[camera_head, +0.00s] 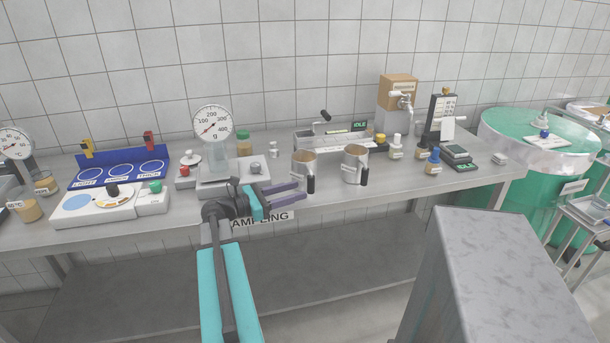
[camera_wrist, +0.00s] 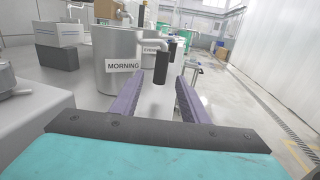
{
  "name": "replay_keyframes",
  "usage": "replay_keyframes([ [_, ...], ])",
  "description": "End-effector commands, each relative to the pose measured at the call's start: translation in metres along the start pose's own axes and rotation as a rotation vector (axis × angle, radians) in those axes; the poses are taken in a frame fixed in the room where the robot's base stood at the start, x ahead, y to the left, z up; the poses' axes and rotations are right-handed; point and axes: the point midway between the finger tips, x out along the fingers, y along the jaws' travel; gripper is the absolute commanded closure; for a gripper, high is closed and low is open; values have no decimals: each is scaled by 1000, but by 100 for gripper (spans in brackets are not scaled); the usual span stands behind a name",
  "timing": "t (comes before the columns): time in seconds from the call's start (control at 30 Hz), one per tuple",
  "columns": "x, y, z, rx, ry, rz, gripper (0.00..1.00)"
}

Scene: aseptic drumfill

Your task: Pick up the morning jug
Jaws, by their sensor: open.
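The morning jug (camera_head: 303,163) is a grey metal jug standing upright on the bench in front of my gripper. In the wrist view the morning jug (camera_wrist: 116,60) carries a MORNING label, and its black handle (camera_wrist: 162,65) hangs on the near right side. My gripper (camera_head: 300,193) is open and level, its purple fingers pointing right towards that handle. In the wrist view my gripper (camera_wrist: 171,85) has nothing between its fingers, and the handle stands just beyond the tips. I cannot tell the exact gap.
A second similar jug (camera_head: 354,163), labelled EVENING in the wrist view (camera_wrist: 154,45), stands just beyond to the right. A dial scale (camera_head: 213,125) is behind my gripper on the left. Small bottles and a dispenser (camera_head: 397,100) stand further right. The bench's front edge runs below the jugs.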

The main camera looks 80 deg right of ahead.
Motion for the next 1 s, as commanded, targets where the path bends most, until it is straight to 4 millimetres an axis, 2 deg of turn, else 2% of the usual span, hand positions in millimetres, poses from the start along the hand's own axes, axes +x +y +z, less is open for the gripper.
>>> replay_keyframes([
  [0.17, 10, 0, 0, 0, 0, -1, 59],
  [0.6, 58, 0, 0, -1, -1, 0, 59],
  [1.0, 61, 0, 0, 0, 0, 2, 59],
])
